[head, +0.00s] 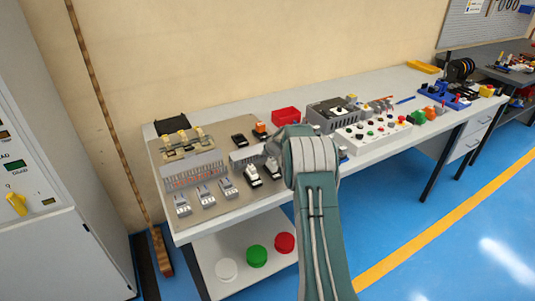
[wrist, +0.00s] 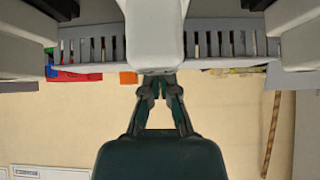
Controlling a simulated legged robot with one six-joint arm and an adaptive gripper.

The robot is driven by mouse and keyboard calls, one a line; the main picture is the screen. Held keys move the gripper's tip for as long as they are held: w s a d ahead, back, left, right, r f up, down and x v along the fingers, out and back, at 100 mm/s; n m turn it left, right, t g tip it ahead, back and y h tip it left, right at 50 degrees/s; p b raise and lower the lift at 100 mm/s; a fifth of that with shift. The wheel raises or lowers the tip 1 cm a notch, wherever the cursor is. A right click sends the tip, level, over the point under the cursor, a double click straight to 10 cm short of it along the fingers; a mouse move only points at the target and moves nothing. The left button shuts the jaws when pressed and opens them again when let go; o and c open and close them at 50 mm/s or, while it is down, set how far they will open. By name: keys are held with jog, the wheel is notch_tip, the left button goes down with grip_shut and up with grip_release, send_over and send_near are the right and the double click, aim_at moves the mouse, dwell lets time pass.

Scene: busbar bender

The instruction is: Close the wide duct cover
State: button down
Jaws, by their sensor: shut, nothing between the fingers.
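A grey slotted duct (head: 193,174) lies across the mounting panel (head: 222,206) in the head view, with red bits showing along it. A second grey slotted piece (head: 244,156) continues to the right, partly behind my arm. I cannot tell which part is the wide duct cover or how far it stands open. In the wrist view a grey slotted wall (wrist: 222,46) runs across the top. My gripper (wrist: 158,84) is shut and empty, with its fingertips close to this wall; whether they touch it is unclear. My arm mostly hides the gripper in the head view.
White-grey devices (head: 206,195) stand in front of the duct, and terminal parts (head: 184,143) behind it. A red bin (head: 286,115), a grey box (head: 331,112) and a button panel (head: 374,131) are farther right. Coloured round lids (head: 257,256) lie on the lower shelf.

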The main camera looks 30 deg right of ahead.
jog(key=shift+s+a+f, duration=0.15)
jog(key=shift+s+f, duration=0.15)
jog(key=shift+f, duration=0.45)
jog(key=w+r+v, duration=0.1)
jog(key=v, duration=1.1)
jog(key=s+a+r+n+g+y, duration=0.1)
jog(key=s+a+r, duration=0.7)
jog(key=a, duration=0.2)
jog(key=s+a+r+y, duration=0.1)
jog(key=s+a+r, duration=0.65)
jog(key=a, duration=0.25)
jog(key=s+a+g+h, duration=0.1)
jog(key=s+a, duration=0.2)
jog(key=s, duration=1)
jog(key=s+a+f+m+g+h, duration=0.1)
jog(key=s+a, duration=0.2)
jog(key=s, duration=1)
jog(key=shift+a, duration=0.4)
jog(key=shift+w, duration=0.1)
